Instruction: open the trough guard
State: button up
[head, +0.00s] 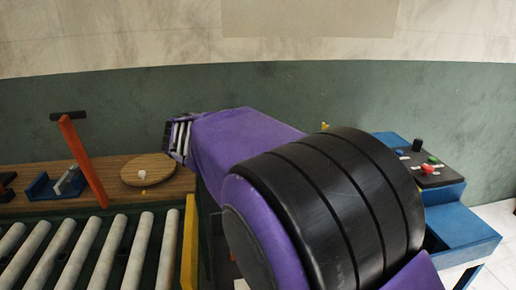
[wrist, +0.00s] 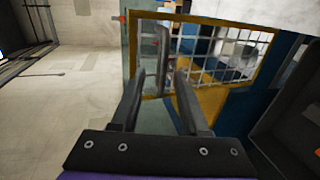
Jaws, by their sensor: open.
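The trough guard (wrist: 212,84), a yellow frame with pale wire mesh, stands ahead in the wrist view. It appears shut or nearly so; its exact angle is unclear. A dark upright bar (wrist: 162,45), probably its handle, stands near the frame's left side. My gripper (wrist: 162,78) is open and empty, with the bar between its fingertips in the picture. I cannot tell whether the fingers reach around it or stop short of it. In the head view my purple and black arm hides the guard and my gripper.
A blue station with a button panel (head: 428,168) stands at the right. A roller conveyor (head: 95,255) with a yellow side rail (head: 189,245) lies front left. A wooden bench (head: 110,172) behind it bears a round board (head: 149,174) and an orange lever (head: 82,160). Pale floor (wrist: 80,110) is clear left of the guard.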

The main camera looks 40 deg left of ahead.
jog(key=v, duration=1)
jog(key=shift+p, duration=0.35)
